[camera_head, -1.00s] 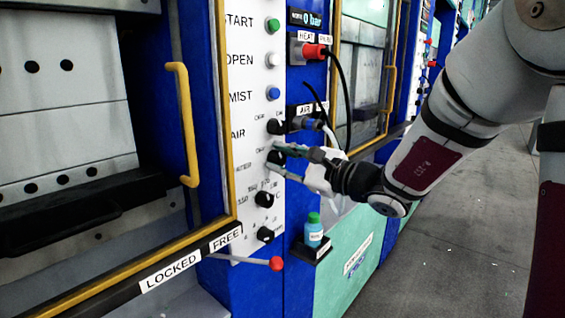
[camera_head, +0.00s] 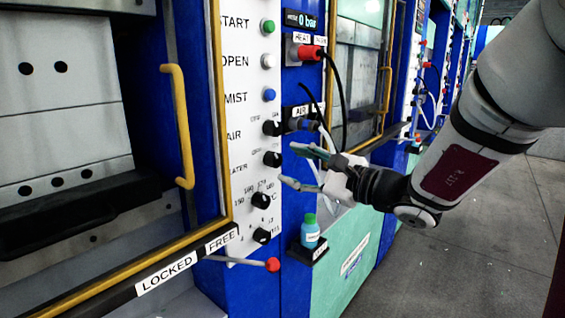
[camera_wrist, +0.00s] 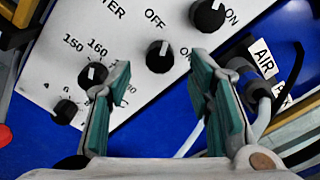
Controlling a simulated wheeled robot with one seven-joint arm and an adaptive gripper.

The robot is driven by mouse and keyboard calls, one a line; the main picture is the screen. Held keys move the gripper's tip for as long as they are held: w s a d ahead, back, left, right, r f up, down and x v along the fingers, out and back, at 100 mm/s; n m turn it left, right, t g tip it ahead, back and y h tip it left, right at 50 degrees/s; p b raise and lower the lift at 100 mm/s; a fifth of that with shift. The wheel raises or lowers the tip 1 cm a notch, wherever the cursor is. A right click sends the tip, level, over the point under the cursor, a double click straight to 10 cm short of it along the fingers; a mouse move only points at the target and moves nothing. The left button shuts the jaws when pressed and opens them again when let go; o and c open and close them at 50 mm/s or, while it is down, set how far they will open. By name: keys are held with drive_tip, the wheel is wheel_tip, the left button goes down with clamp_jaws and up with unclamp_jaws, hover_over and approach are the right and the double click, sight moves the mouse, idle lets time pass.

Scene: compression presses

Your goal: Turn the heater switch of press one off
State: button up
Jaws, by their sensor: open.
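The heater switch (camera_head: 272,159) is a black round knob on the white control panel, beside the partly hidden HEATER label. In the wrist view the same heater switch (camera_wrist: 159,57) lies between and beyond my fingertips, with OFF above it and a partly covered ON at its right.
The air knob (camera_head: 272,128) sits just above, the temperature knob (camera_head: 261,200) below. A hose connector (camera_head: 303,124) and black cable (camera_head: 341,95) are close above my gripper. A blue bottle (camera_head: 310,232) stands below on a small shelf. A red-tipped lever (camera_head: 272,264) sticks out low down.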

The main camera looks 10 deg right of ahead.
drive_tip(key=v, duration=0.7)
drive_tip(key=s+a+n+g+y+p, duration=0.1)
drive_tip(key=s+a+n+g+p, duration=0.2)
drive_tip(key=s+a+n+g, duration=0.8)
drive_tip(key=s+f+n+g+h+p, duration=0.1)
drive_tip(key=s+f+n+h+p, duration=0.2)
drive_tip(key=s, duration=0.9)
drive_tip(key=s+d+r+n+t+h+p, duration=0.1)
drive_tip(key=s+d+r+n+h+p, duration=0.1)
drive_tip(key=s+d+n+h, duration=0.3)
drive_tip(key=d+h, duration=0.3)
drive_tip(key=d, duration=0.1)
drive_tip(key=shift+r+n+t+h, duration=0.2)
drive_tip(key=shift+n+t+h, duration=0.1)
drive_tip(key=shift+h, duration=0.1)
